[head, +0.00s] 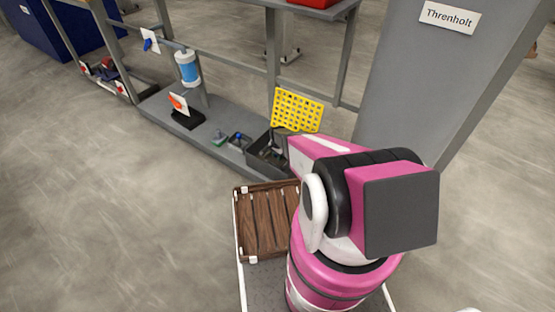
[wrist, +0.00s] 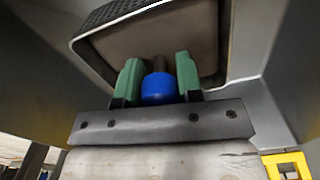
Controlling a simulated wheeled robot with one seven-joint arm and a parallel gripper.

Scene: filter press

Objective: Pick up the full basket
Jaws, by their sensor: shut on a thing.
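My gripper (wrist: 158,72) has two green fingers and is shut on a blue rounded knob (wrist: 158,90) in the wrist view. A short dark stem shows at the knob's far side. Beyond the fingers is a dark-rimmed opening with a plain brown inside (wrist: 205,35). I cannot tell whether the knob belongs to the full basket; no basket is clearly recognisable. In the head view, my pink arm reaches toward a dark open box (head: 262,155) on a low grey shelf and hides most of the gripper.
A yellow perforated panel (head: 297,110) stands behind the box; a yellow piece (wrist: 287,165) shows in the wrist view. Small blue and green items (head: 230,139) and a blue-white cylinder (head: 187,67) are left. A grey post (head: 420,90) stands right. A brown slatted tray (head: 265,222) is nearer.

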